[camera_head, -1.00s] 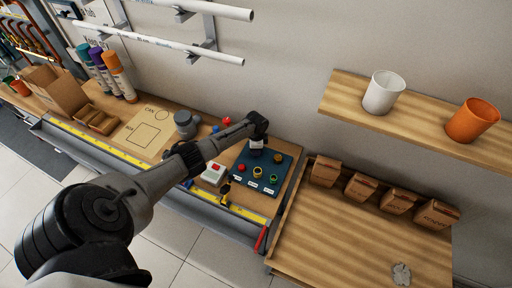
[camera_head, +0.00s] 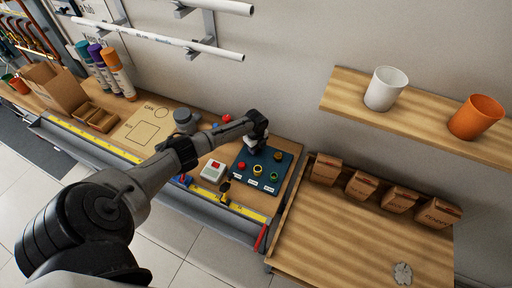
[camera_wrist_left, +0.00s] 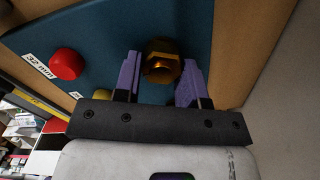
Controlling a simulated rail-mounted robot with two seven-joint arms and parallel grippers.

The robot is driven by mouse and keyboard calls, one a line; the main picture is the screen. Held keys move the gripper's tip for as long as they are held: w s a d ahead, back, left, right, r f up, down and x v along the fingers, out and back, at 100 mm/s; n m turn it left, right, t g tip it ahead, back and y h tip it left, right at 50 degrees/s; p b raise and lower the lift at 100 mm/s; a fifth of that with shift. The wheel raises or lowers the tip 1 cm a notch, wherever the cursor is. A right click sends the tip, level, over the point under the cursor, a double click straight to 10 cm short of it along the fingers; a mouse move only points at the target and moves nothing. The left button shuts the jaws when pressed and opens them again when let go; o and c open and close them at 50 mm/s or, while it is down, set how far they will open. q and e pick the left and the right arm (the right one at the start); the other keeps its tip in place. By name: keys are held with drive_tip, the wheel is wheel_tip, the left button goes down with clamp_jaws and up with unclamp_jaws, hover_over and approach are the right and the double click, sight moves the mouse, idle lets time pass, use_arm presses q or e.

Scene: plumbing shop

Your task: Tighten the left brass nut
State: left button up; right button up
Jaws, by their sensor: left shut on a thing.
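My left gripper (camera_head: 252,150) reaches down to the back left part of the dark blue board (camera_head: 244,176). In the left wrist view its purple fingers (camera_wrist_left: 158,72) stand on both sides of a brass nut (camera_wrist_left: 161,64) and are shut on it. The gripper hides this nut in the head view. A second brass nut (camera_head: 278,156) sits to the right on the board. My right gripper is not in view.
A red cap (camera_head: 241,166), a yellow ring (camera_head: 257,170) and a green ring (camera_head: 274,176) line the board's front. A wooden tray (camera_head: 330,240) is at right.

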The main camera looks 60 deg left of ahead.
use_arm(q)
drive_tip(key=shift+m, duration=0.9)
drive_tip(key=o, duration=0.9)
drive_tip(key=shift+r, duration=0.35)
wheel_tip(320, 180, up, 13)
drive_tip(key=shift+r, duration=0.1)
idle(0.3)
